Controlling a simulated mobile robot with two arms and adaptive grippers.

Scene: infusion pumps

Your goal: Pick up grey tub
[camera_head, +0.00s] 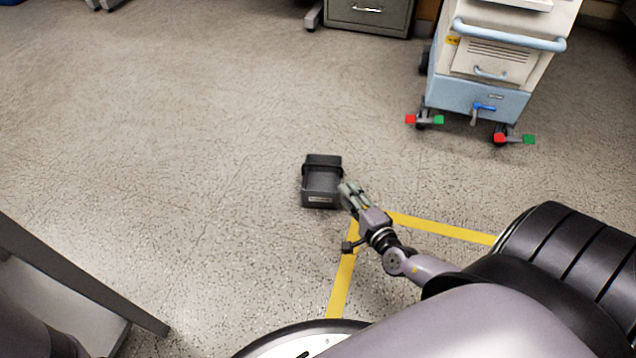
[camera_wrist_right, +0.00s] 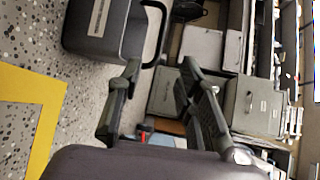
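The grey tub (camera_head: 322,183) is a dark, open-topped box with a pale label on its front, in the middle of the head view. It also fills the upper left of the right wrist view (camera_wrist_right: 97,38), where a dark loop-like edge or handle curves toward the space between the fingers. My right gripper (camera_head: 347,191) is at the tub's right side. Its two fingers stand apart in the wrist view (camera_wrist_right: 158,76), so it is open. I cannot tell whether a finger touches the tub. My left gripper is not in view.
Yellow tape (camera_head: 343,280) marks the speckled floor (camera_head: 180,130) near my right arm. A white and blue cart (camera_head: 490,65) on castors stands at the upper right. A grey drawer cabinet (camera_head: 368,14) is at the top. The floor left of the tub is clear.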

